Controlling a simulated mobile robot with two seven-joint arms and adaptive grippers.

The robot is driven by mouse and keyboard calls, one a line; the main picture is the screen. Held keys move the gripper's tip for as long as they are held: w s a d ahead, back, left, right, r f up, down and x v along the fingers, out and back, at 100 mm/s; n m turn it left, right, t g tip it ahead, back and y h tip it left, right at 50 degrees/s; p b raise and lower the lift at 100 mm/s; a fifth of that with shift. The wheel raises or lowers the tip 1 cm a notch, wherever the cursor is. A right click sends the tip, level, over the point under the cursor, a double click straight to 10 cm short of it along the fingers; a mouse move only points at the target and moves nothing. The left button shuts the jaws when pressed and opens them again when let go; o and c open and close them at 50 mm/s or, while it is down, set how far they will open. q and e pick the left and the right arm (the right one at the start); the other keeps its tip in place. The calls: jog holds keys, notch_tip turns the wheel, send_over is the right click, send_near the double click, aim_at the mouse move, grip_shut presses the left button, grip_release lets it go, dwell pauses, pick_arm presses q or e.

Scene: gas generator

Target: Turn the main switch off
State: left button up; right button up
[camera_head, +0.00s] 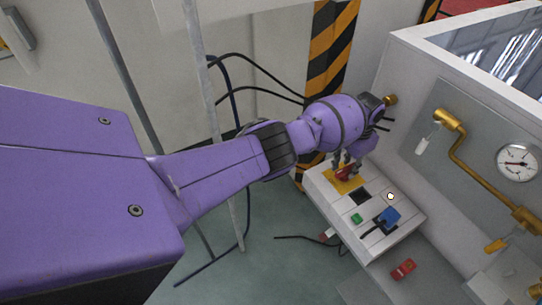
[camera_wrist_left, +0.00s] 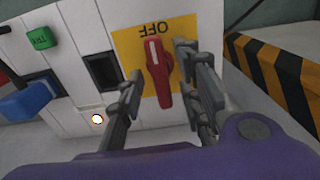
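The main switch is a red rotary handle (camera_wrist_left: 158,70) on a yellow plate (camera_wrist_left: 185,28) marked OFF. In the head view the red handle (camera_head: 345,173) is partly covered by my left gripper (camera_head: 346,160). In the left wrist view the lettering is upside down and the handle's white-marked end points toward it. My left gripper (camera_wrist_left: 160,78) is open, with one finger on each side of the handle. Gaps show beside the handle; I cannot tell whether any finger touches it. My right gripper is in neither view.
The white control box (camera_head: 322,192) also carries a green button (camera_head: 356,218), a blue connector (camera_head: 389,217) and a round white light (camera_head: 390,196). A grey cabinet with brass pipe (camera_head: 462,160) and gauge (camera_head: 517,162) stands close at right. A striped post (camera_head: 330,45) stands behind.

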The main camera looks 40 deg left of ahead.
pick_arm(q)
jog(key=shift+r, duration=0.25)
notch_tip(320, 180, up, 12)
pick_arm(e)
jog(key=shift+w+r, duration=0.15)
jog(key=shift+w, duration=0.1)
pick_arm(q)
jog(key=shift+f, duration=0.25)
